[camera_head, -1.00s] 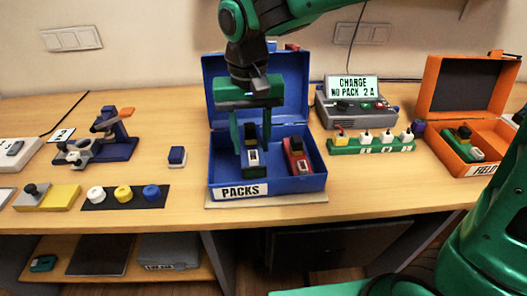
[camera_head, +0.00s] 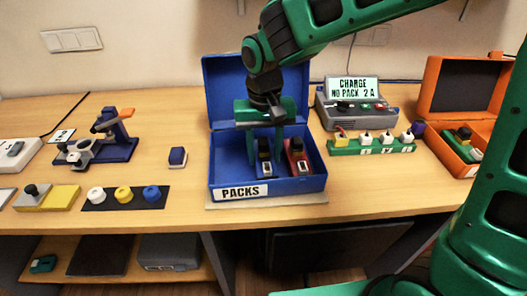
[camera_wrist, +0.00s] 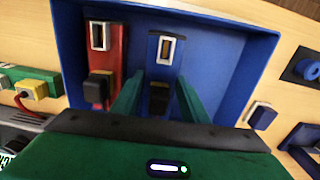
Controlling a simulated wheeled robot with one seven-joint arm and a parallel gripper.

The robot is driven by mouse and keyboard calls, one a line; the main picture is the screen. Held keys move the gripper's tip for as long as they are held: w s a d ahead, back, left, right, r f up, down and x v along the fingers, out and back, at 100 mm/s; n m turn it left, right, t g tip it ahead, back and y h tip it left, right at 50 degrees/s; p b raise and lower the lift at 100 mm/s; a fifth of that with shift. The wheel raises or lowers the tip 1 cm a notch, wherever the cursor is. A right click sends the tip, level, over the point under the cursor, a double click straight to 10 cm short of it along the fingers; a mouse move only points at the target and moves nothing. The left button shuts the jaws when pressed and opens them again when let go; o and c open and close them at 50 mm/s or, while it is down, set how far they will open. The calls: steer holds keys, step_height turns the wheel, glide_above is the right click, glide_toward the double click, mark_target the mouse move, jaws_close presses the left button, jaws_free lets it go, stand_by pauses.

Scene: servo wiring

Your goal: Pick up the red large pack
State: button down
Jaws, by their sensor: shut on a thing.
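The red pack (camera_head: 299,157) with a black block on top stands on the right side of the blue PACKS box (camera_head: 295,187), free of my gripper. It also shows in the wrist view (camera_wrist: 102,55), left of my fingers. A blue pack (camera_head: 265,170) with a black block stands to its left in the same box; it shows in the wrist view (camera_wrist: 164,56) too. My gripper (camera_head: 264,150) reaches down into the box with one finger on each side of the blue pack, and is shut on it. Whether its base touches the box floor I cannot tell.
The box's raised blue lid (camera_head: 228,90) stands behind my gripper. A grey charger (camera_head: 354,110) and a green strip with knobs (camera_head: 372,146) are to the right, beside an orange box (camera_head: 440,142). A small blue block (camera_head: 177,157) lies left of the box.

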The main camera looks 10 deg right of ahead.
steer(key=shift+f, duration=0.1)
steer(key=c, duration=1)
jaws_free()
steer(key=shift+c, duration=0.2)
step_height(320, 180, up, 12)
steer(key=shift+r, duration=0.15)
